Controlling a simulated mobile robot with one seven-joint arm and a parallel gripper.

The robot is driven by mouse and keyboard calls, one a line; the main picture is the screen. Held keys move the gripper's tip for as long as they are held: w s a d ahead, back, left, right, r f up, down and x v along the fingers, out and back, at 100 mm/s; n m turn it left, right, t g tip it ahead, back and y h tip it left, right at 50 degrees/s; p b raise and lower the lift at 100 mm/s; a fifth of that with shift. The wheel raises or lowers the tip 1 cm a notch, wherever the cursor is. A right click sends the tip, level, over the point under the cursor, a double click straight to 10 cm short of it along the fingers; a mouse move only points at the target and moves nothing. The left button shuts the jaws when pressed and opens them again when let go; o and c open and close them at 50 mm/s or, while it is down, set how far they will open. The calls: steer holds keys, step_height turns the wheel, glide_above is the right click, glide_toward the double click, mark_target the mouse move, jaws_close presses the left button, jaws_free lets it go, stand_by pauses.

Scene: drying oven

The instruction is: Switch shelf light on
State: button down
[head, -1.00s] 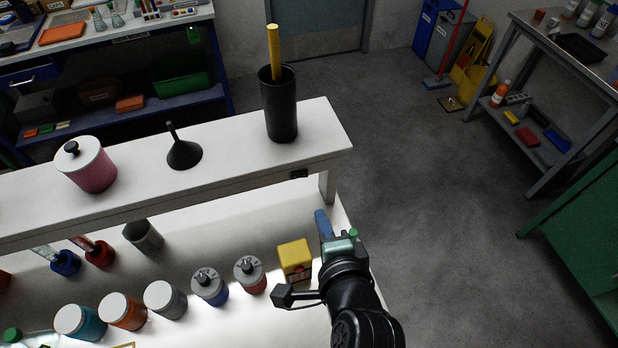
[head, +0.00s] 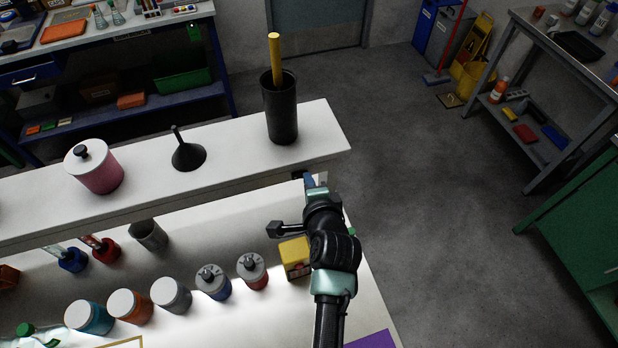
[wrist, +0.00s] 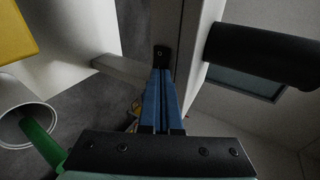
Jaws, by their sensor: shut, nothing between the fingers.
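The white shelf (head: 225,166) runs across above the bench. A small black switch (wrist: 162,52) sits at the shelf's edge in the wrist view. In the head view the switch (head: 297,176) is mostly hidden by my gripper, near the right end of the shelf's front edge. My gripper (wrist: 161,72) has blue fingers closed together, with nothing between them. Its tips are at or very close to the switch; I cannot tell whether they touch. In the head view my gripper (head: 308,178) points at the shelf's front edge. The switch's position cannot be read.
A black cup (head: 281,115) with a yellow rod, a black funnel (head: 188,155) and a pink jar (head: 98,172) stand on the shelf. A yellow box (head: 293,252) is close left of my arm. Several lidded jars line the bench. Open floor lies to the right.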

steer(key=shift+w, duration=0.1)
steer(key=shift+w, duration=0.2)
stand_by(0.4)
steer(key=shift+s+a+p, duration=0.4)
steer(key=shift+a+p, duration=0.2)
steer(key=shift+a, duration=0.15)
steer(key=shift+d, duration=0.15)
